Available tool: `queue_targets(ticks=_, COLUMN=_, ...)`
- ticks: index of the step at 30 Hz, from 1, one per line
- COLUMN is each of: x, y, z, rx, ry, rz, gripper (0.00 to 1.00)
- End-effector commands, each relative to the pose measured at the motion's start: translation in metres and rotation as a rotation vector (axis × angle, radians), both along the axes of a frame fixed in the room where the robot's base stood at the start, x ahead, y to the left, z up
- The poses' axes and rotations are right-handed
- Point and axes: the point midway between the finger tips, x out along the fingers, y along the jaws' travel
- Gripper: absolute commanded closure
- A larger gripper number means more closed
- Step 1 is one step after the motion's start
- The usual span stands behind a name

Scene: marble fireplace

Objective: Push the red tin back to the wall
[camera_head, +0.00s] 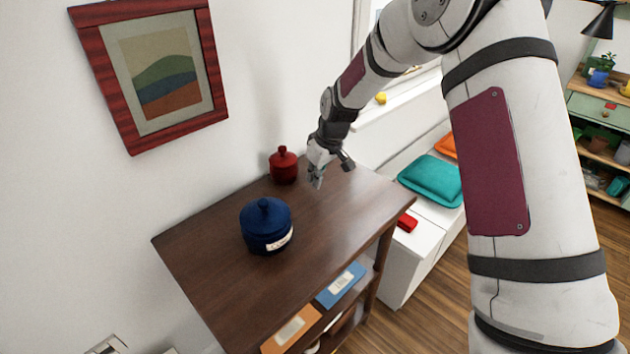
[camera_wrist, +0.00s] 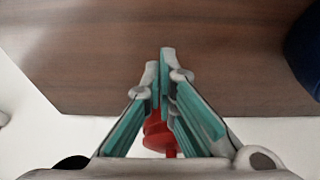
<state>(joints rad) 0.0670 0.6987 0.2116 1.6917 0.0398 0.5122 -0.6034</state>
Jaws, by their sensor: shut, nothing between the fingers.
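The red tin (camera_head: 284,168), with a round knob on its lid, stands upright on the dark wooden cabinet top (camera_head: 330,215), near the back edge by the wall. My gripper (camera_head: 316,183) is shut and empty, just right of the red tin and low over the top; a small gap shows between them in the head view. In the wrist view my gripper (camera_wrist: 160,60) points at bare wood, and part of the red tin (camera_wrist: 157,132) shows behind the fingers, mostly hidden by them.
A dark blue lidded canister (camera_head: 265,228) stands on the cabinet top, in front of the red tin; its edge also shows in the wrist view (camera_wrist: 306,50). A framed picture (camera_head: 155,75) hangs on the wall. The top's right part is clear.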

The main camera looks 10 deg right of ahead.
Motion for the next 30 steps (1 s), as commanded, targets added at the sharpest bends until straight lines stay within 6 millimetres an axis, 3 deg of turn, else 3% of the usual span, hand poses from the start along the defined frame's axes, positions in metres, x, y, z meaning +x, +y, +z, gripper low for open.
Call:
queue_targets(ticks=12, x=-0.015, y=-0.010, z=0.059, rx=0.001, ry=0.000, rz=0.001, gripper=1.00)
queue_targets(ticks=22, x=-0.027, y=-0.015, z=0.093, rx=-0.005, ry=0.000, rz=-0.007, gripper=1.00)
queue_targets(ticks=26, x=-0.053, y=-0.022, z=0.128, rx=-0.025, ry=-0.006, rz=-0.043, gripper=1.00)
queue_targets(ticks=30, x=-0.100, y=-0.033, z=0.178, rx=-0.052, ry=-0.016, rz=-0.113, gripper=1.00)
